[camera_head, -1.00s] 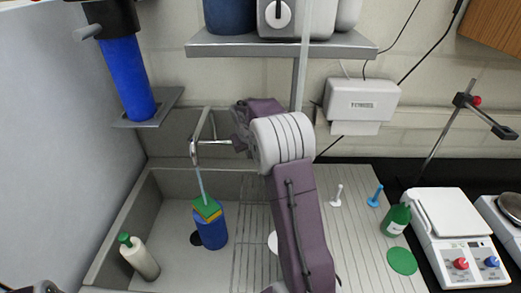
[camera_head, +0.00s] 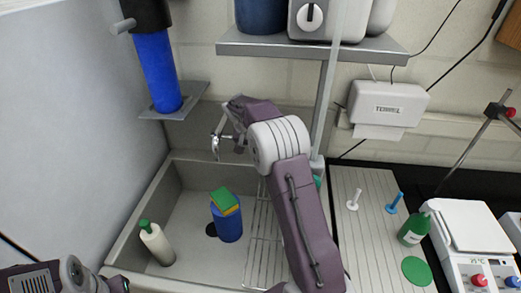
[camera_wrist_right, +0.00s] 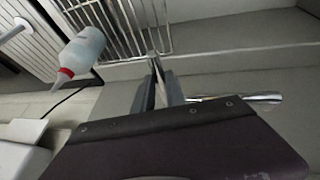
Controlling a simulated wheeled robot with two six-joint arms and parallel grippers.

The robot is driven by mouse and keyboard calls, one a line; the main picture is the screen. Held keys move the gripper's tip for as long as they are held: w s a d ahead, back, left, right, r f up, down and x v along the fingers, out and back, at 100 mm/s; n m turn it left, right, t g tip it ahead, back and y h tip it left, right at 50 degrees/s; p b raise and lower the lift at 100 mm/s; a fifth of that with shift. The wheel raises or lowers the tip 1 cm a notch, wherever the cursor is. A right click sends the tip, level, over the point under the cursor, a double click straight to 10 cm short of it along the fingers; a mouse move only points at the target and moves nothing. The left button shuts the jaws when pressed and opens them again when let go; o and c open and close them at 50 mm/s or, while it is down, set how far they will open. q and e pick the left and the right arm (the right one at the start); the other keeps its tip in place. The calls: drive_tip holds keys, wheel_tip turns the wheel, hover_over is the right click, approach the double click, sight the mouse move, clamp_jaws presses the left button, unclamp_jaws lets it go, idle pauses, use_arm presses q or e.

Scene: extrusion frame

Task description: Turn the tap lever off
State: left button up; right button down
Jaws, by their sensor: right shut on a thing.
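The chrome tap (camera_head: 216,148) stands at the back of the grey sink, its spout pointing down into the basin. No water stream shows below it. My right gripper (camera_wrist_right: 160,82) is at the tap, its fingers close together; it is shut on the tap lever, which is mostly hidden by the fingers and wrist. In the wrist view a chrome length of the tap (camera_wrist_right: 250,98) sticks out to the right of the fingers. In the head view my right arm covers the gripper's fingertips.
In the sink (camera_head: 185,205) stand a blue container (camera_head: 229,226) with a green-yellow sponge (camera_head: 224,200) on top and a white green-capped bottle (camera_head: 157,244). A wire rack (camera_head: 262,240) lies to their right. A squeeze bottle (camera_wrist_right: 84,48) shows in the wrist view.

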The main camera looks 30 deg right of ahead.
drive_tip(key=c, duration=1.4)
unclamp_jaws()
drive_tip(key=shift+w, duration=0.15)
drive_tip(key=shift+o, duration=0.2)
drive_tip(key=v, duration=0.9)
drive_tip(key=shift+b, duration=0.45)
